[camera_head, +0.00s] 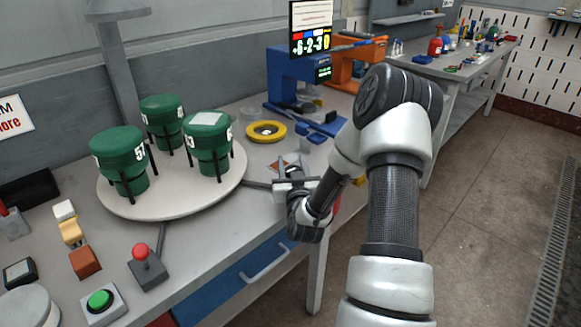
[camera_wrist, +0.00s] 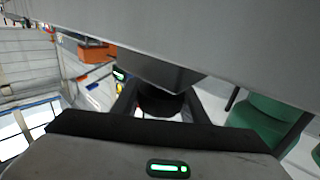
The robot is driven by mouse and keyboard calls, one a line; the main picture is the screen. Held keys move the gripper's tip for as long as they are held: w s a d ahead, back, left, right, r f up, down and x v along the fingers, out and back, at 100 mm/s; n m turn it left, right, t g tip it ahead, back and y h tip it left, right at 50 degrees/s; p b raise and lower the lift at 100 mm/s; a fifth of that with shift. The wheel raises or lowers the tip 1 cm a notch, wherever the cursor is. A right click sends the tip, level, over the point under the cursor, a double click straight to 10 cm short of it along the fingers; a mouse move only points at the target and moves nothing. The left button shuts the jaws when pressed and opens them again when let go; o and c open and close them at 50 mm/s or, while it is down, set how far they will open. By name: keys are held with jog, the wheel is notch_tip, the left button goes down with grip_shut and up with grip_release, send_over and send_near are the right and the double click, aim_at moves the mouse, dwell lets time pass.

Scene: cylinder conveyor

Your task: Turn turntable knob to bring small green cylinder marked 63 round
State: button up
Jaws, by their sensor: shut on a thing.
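The round pale turntable (camera_head: 180,204) carries three green cylinders in dark upright holders. The front left cylinder (camera_head: 118,147) is marked 57. The right cylinder (camera_head: 207,137) and the back cylinder (camera_head: 162,112) have white labels that I cannot read clearly, so I cannot tell which is 63. A dark bar runs from the turntable's right side to my gripper (camera_head: 293,182). My gripper is shut on the dark turntable knob (camera_wrist: 158,103), which shows between the fingers in the wrist view; the head view mostly hides it. A green cylinder (camera_wrist: 268,122) shows at right there.
A yellow ring (camera_head: 266,131) and a blue machine (camera_head: 294,78) stand behind my gripper. A red-topped joystick (camera_head: 147,268) and a green button (camera_head: 99,299) stand at the front left. A blue drawer (camera_head: 250,268) lies below the table's front edge.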

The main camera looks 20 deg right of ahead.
jog(key=shift+s+d+m+g+h+b, duration=0.1)
jog(key=shift+d+m+g+h+b, duration=0.1)
jog(key=shift+m+g+h+b, duration=0.65)
jog(key=shift+s+d+m+g+h+b, duration=0.2)
jog(key=shift+m+h, duration=0.45)
jog(key=shift+h, duration=0.6)
jog(key=o, duration=1)
jog(key=shift+w, duration=0.15)
jog(key=shift+o, duration=0.2)
jog(key=v, duration=1.4)
jog(key=shift+a, duration=0.15)
jog(key=shift+p+v, duration=1.65)
jog(key=shift+p, duration=0.95)
jog(key=shift+o, duration=0.2)
jog(key=shift+d, duration=0.2)
